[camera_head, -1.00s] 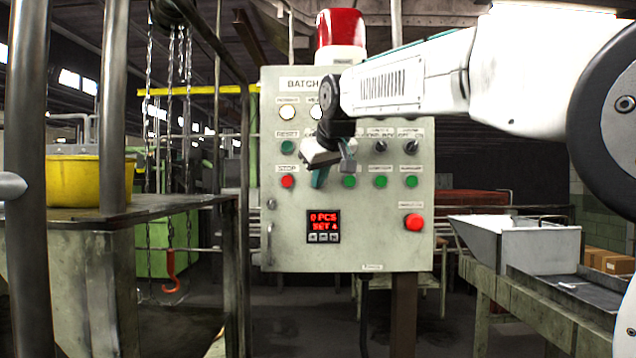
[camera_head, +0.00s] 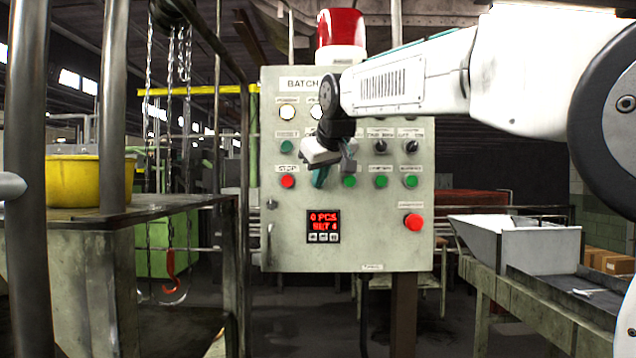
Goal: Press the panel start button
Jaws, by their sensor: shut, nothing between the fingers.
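The grey control panel (camera_head: 290,245) stands upright in the middle of the view. A row of buttons crosses it: a red one labelled STOP (camera_head: 287,182) at left, then green buttons (camera_head: 349,181), (camera_head: 381,181) and (camera_head: 411,181) to the right. Their small labels are not readable. My gripper (camera_head: 320,178) is in front of the panel, pointing at the row between the red button and the first visible green one. It is shut and empty. It hides that stretch of the row, so a start button is not identifiable. I cannot tell whether the fingertips touch the panel.
A display (camera_head: 323,226) reads 0 PCS, SET 4. A large red button (camera_head: 413,222) sits at the panel's lower right. A red beacon (camera_head: 340,32) tops the panel. A yellow tub (camera_head: 85,182) and posts stand left; a metal hopper (camera_head: 515,245) stands right.

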